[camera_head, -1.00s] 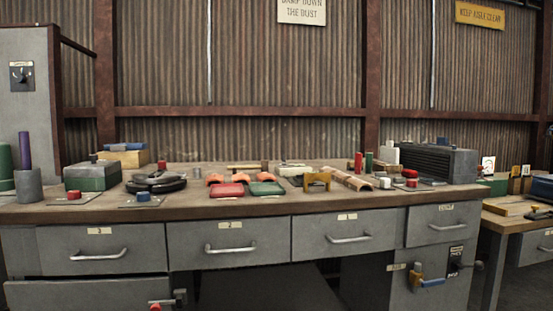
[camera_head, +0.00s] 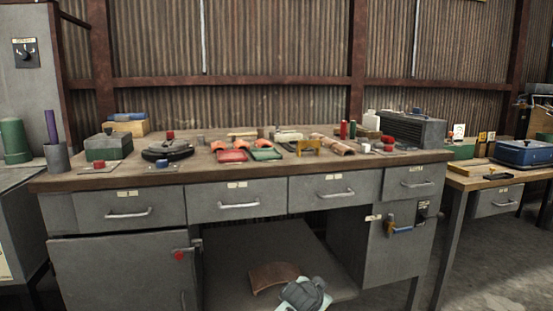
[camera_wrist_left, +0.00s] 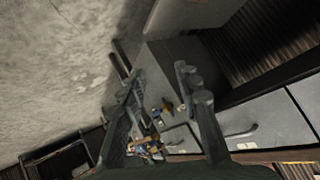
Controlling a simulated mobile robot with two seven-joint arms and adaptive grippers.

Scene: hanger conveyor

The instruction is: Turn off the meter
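No object is clearly readable as the meter. Candidates are a blue box with a dark top fitting (camera_head: 522,152) on the right-hand table and a dark ridged box (camera_head: 414,131) at the back right of the workbench. A rotary switch (camera_head: 26,53) is on the grey cabinet at the far left. In the left wrist view my left gripper (camera_wrist_left: 160,72) is open, its two fingers apart with nothing held between them. Grey drawers and small coloured fittings show beyond it. Neither gripper is in the head view, and my right gripper is not seen.
The workbench (camera_head: 270,175) holds trays, a black coiled item (camera_head: 168,150) and several small parts. A lever with a blue handle (camera_head: 400,230) sticks out of its right cabinet. A curved brown piece (camera_head: 273,278) lies on the low shelf. Floor shows at the lower right.

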